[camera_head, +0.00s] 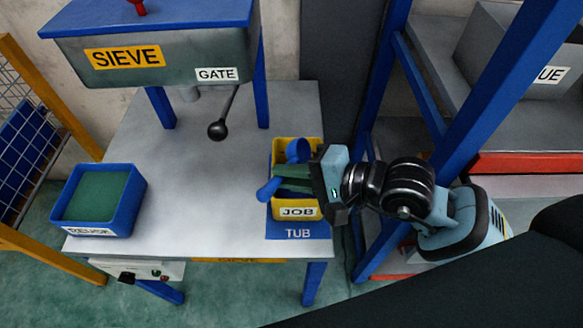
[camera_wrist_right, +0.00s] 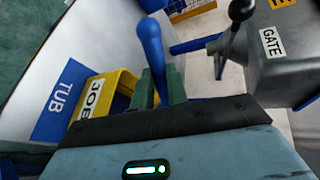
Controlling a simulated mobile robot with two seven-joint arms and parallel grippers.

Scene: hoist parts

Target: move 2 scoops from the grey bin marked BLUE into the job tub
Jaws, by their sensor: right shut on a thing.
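The yellow job tub (camera_head: 297,213), labelled JOB, stands on the blue TUB mat (camera_head: 300,231) at the table's right edge. It also shows in the right wrist view (camera_wrist_right: 122,82). My right gripper (camera_head: 283,179) is over the tub, shut on a blue scoop (camera_head: 297,150). The scoop's bowl is over the tub's far part; its contents are too small to tell. Its handle (camera_wrist_right: 151,42) sticks up in the right wrist view. The grey bin (camera_head: 500,58) is at upper right; a blue post hides part of its label, leaving "UE". My left gripper is not in view.
The blue REWORK box (camera_head: 121,204) with a green inside stands at the table's left. The SIEVE hopper (camera_head: 160,62) with its GATE lever (camera_head: 219,129) stands at the back. A blue rack post (camera_head: 480,100) separates table and bin. The table's middle is clear.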

